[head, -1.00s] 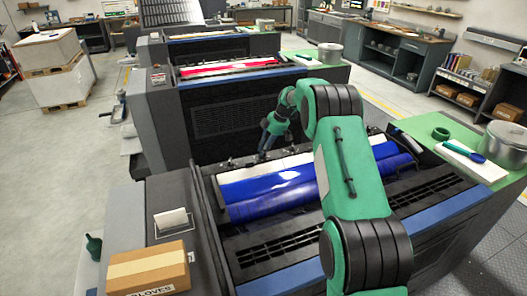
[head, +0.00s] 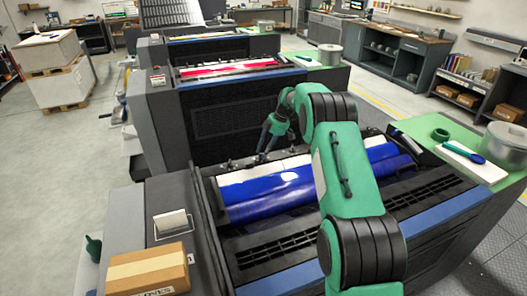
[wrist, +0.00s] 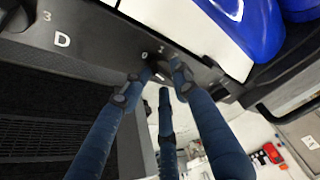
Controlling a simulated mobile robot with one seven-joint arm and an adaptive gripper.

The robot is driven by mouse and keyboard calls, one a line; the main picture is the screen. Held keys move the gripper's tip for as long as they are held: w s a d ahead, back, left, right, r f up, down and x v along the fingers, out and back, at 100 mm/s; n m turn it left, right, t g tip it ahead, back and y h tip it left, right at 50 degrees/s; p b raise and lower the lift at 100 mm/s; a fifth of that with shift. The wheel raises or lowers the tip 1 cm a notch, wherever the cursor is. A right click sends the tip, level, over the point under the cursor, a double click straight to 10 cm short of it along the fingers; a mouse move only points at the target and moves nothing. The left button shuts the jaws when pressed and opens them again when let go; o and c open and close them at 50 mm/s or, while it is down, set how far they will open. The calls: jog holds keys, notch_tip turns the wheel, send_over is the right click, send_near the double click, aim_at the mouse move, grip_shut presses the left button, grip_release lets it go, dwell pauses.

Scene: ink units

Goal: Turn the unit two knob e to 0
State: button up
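Unit two is the dark machine with the blue rollers (head: 270,195) in the head view. Its dark control rail (wrist: 85,42) crosses the top of the wrist view, with "3" and "D" at left and small numbers near my fingertips. A small dark knob (wrist: 157,68) sits between the fingertips, mostly hidden by them. Its letter is not readable. My gripper (wrist: 161,74) has dark blue fingers whose tips converge around this knob; whether they press on it is unclear. In the head view my gripper (head: 267,150) is at the rail behind the rollers.
A unit with a red roller (head: 230,70) stands behind. A cardboard box (head: 148,270) sits at the front left. Floor shows beyond the rail in the wrist view.

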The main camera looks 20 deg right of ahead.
jog(key=shift+a+f, duration=0.1)
jog(key=shift+a, duration=0.1)
dwell(0.5)
jog(key=shift+w+d+r, duration=0.1)
jog(key=shift+r, duration=0.2)
jog(key=v, duration=1.1)
jog(key=shift+d+r, duration=0.2)
jog(key=shift+d, duration=0.05)
